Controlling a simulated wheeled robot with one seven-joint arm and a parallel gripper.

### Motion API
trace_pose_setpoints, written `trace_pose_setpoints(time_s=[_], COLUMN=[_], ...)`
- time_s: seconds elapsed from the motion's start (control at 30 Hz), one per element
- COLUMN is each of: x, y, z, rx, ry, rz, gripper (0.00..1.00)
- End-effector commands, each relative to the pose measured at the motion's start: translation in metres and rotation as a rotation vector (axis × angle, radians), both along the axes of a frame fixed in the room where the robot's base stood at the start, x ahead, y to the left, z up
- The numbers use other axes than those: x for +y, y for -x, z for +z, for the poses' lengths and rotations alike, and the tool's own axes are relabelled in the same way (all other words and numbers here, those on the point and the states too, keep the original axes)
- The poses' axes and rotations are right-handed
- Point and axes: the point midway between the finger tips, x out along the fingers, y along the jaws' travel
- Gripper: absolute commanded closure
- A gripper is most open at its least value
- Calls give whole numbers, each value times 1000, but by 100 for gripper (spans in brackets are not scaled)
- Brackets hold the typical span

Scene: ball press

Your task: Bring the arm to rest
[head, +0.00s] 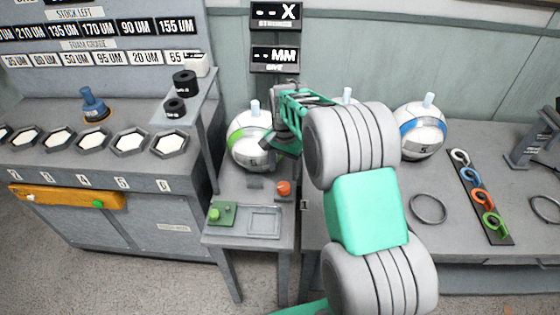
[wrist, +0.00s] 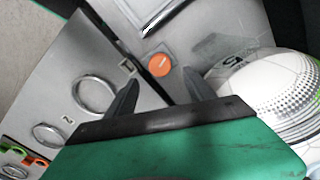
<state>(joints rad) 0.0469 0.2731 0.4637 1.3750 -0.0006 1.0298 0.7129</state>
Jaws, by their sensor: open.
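My gripper (wrist: 158,90) is open and empty in the wrist view, its two dark fingers apart above the grey table tops. In the head view my arm reaches forward from the lower right, with its green and grey hand (head: 285,118) just right of the white ball with the green band (head: 250,140). The ball also shows close at the right of the wrist view (wrist: 270,95). I cannot tell from the head view how far the hand is from the ball. My arm hides part of the bench and most of another ball behind it.
An orange-red button (head: 283,188), a green button box (head: 222,213) and a shallow tray (head: 264,234) are on the small table. A blue-banded ball (head: 422,130), a metal ring (head: 428,208) and a strip of coloured coils (head: 480,195) are on the right bench.

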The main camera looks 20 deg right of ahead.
Motion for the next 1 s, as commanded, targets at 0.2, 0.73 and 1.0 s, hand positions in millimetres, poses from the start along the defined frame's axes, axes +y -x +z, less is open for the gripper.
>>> trace_pose_setpoints(time_s=[0.2,0.73,1.0], x=[0,11,22], y=[-1,183,241], z=[0,-24,59], rx=[-4,142,-118], ry=[1,-59,48], rz=[93,717,755], gripper=[38,38,38])
